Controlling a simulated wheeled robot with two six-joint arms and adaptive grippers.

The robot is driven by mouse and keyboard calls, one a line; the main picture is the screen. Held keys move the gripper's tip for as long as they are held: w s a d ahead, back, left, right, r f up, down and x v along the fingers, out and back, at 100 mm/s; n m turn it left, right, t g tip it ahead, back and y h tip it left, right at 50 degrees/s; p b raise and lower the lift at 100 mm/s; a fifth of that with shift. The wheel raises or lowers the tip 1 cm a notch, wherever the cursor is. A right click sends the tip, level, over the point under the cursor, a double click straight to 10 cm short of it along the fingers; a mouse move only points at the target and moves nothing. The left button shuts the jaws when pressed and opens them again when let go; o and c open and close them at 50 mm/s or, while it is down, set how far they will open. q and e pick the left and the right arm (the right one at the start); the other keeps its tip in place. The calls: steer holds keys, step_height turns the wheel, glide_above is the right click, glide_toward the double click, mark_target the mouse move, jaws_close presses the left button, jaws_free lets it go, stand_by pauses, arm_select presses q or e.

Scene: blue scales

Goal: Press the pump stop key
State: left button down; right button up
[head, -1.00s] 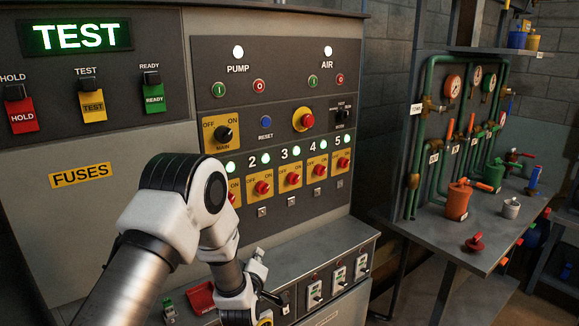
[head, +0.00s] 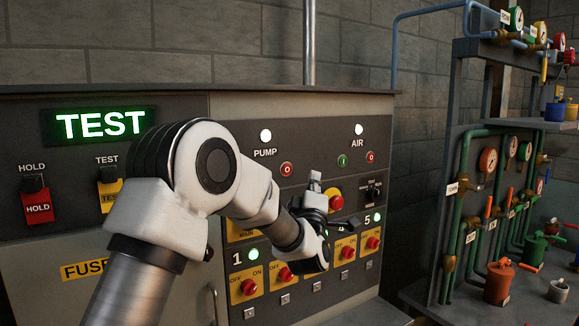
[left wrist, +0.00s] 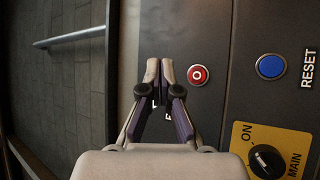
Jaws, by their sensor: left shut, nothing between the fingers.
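The pump stop key is a round red button marked O (head: 286,169), under the PUMP label and its lit white lamp in the head view. It also shows in the left wrist view (left wrist: 198,75), just right of my fingertips. My left gripper (head: 315,180) is up in front of the key panel, right of the pump stop key in the head view. In the left wrist view its two fingers (left wrist: 160,66) are closed together with nothing between them. I cannot tell how far the tips are from the panel. The pump start key is hidden behind my arm. My right gripper is out of view.
The blue RESET button (left wrist: 270,66) and yellow-backed MAIN switch (left wrist: 268,160) are near the key. The air keys (head: 357,158) and a partly covered red emergency knob (head: 336,202) are to the right. A shelf with pipes and gauges (head: 488,160) stands farther right.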

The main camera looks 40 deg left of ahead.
mark_target(287, 169)
arm_select(q)
steer(key=shift+w+a+f+p, duration=0.1)
steer(key=shift+w+a+p, duration=0.45)
steer(key=shift+a, duration=0.85)
steer(key=shift+w+a+f+p, duration=0.1)
steer(key=shift+w+a+p, duration=0.15)
steer(key=shift+w+a, duration=0.85)
steer(key=shift+w+a+f+p, duration=0.1)
steer(key=shift+w+a+p, duration=0.25)
steer(key=shift+a, duration=1.35)
steer(key=shift+a, duration=0.1)
steer(key=shift+a+b, duration=0.3)
steer(key=shift+b, duration=0.05)
steer(key=shift+w, duration=0.1)
